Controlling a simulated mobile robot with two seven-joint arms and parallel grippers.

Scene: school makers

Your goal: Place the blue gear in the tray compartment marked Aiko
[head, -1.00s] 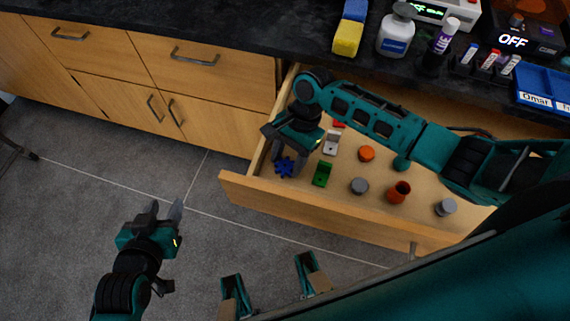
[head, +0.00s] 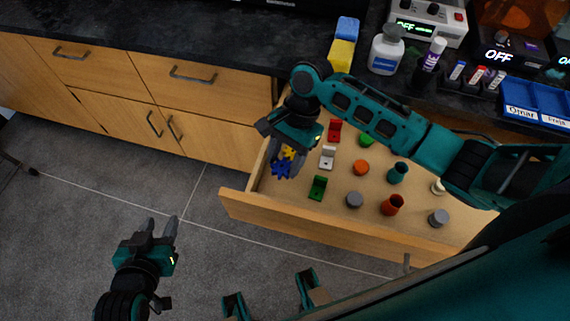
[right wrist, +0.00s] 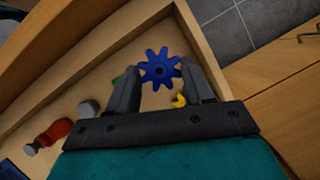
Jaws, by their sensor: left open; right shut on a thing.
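The blue gear (head: 281,170) is held in my right gripper (head: 287,163), above the left end of the open drawer. In the right wrist view the blue gear (right wrist: 161,68) sits between the two fingertips, its teeth showing past them. My left gripper (head: 160,228) is open and empty over the floor, left of the drawer. A blue tray (head: 540,102) stands on the dark counter at the far right, partly cut off by the frame. Its visible labels read Omar and Freja; no Aiko label shows.
The open wooden drawer (head: 300,212) holds a yellow gear (head: 289,152), a green bracket (head: 317,188), a red cup (head: 392,205) and several other small parts. On the counter stand a sponge (head: 343,45), a white bottle (head: 385,52), a glue stick (head: 431,58) and a marker holder (head: 470,80).

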